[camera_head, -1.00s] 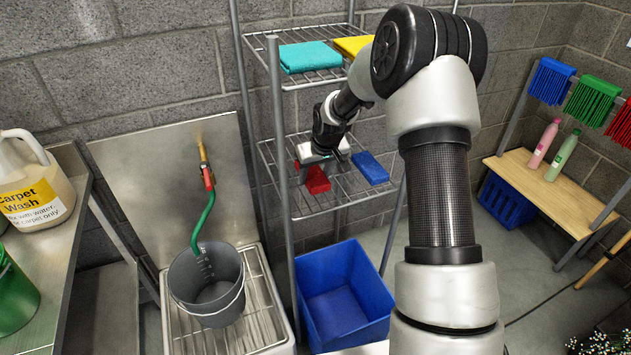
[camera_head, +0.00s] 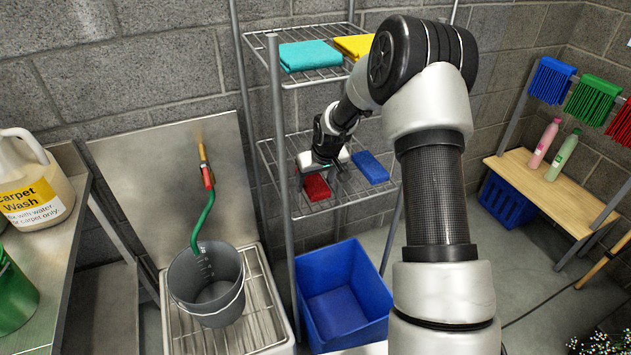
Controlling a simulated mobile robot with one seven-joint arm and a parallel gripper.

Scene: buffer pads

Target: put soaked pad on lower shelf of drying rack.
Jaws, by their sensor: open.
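The drying rack (camera_head: 275,130) stands in the middle, with wire shelves. On its lower shelf (camera_head: 318,206) a dark red pad (camera_head: 317,187) lies at the left, and a blue pad (camera_head: 371,167) lies to its right with a small space between. My gripper (camera_head: 322,172) is open, just above and behind the red pad. Its fingers are small here and partly hidden, and I cannot tell whether they touch the pad. Which pad is soaked does not show by itself.
A blue bin (camera_head: 343,295) stands below the rack. A grey bucket (camera_head: 206,284) sits on the sink grate at left. Rack posts stand close around my gripper.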

